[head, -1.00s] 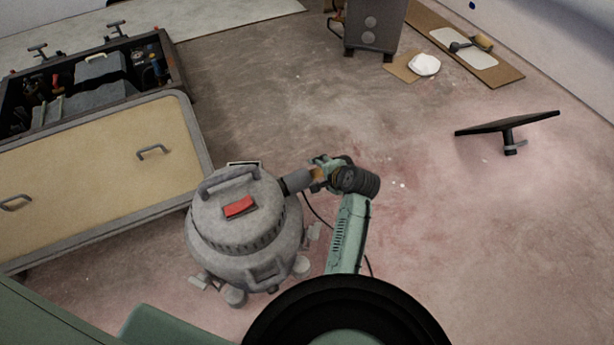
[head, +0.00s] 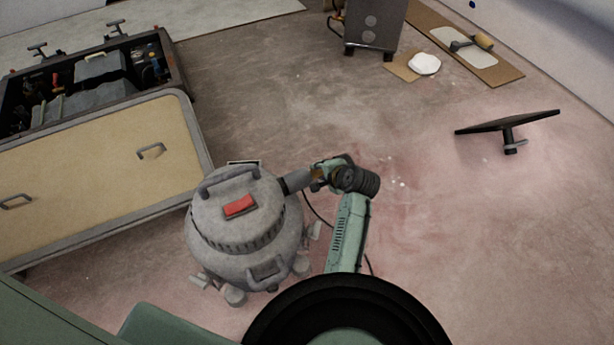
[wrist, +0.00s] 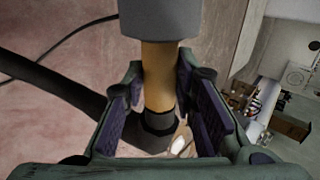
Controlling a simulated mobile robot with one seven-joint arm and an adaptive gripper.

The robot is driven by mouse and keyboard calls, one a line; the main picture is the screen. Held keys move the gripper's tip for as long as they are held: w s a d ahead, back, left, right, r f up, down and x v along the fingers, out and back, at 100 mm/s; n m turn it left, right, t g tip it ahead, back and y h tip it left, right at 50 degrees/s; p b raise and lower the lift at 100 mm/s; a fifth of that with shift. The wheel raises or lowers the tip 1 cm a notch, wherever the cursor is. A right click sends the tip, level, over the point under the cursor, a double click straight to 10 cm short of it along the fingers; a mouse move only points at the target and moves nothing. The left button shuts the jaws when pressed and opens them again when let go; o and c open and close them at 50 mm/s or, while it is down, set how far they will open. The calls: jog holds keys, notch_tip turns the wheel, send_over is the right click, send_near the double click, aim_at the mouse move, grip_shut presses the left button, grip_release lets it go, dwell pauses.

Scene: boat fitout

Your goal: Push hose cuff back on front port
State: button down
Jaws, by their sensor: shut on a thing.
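The grey shop vacuum (head: 245,255), with a red switch on its lid, stands on the floor in the head view. My gripper (wrist: 163,110) is shut on the cuff, a purple-padded finger on each side. Below, the cuff joins a dark hose (wrist: 60,92) running left.
A grey cabinet (head: 373,25) and a board with a roller (head: 470,45) are at the back.

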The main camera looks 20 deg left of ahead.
jog(key=shift+w, duration=0.1)
dwell(0.5)
jog(key=w+d, duration=0.4)
jog(key=w, duration=0.1)
jog(key=shift+d, duration=0.4)
dwell(0.9)
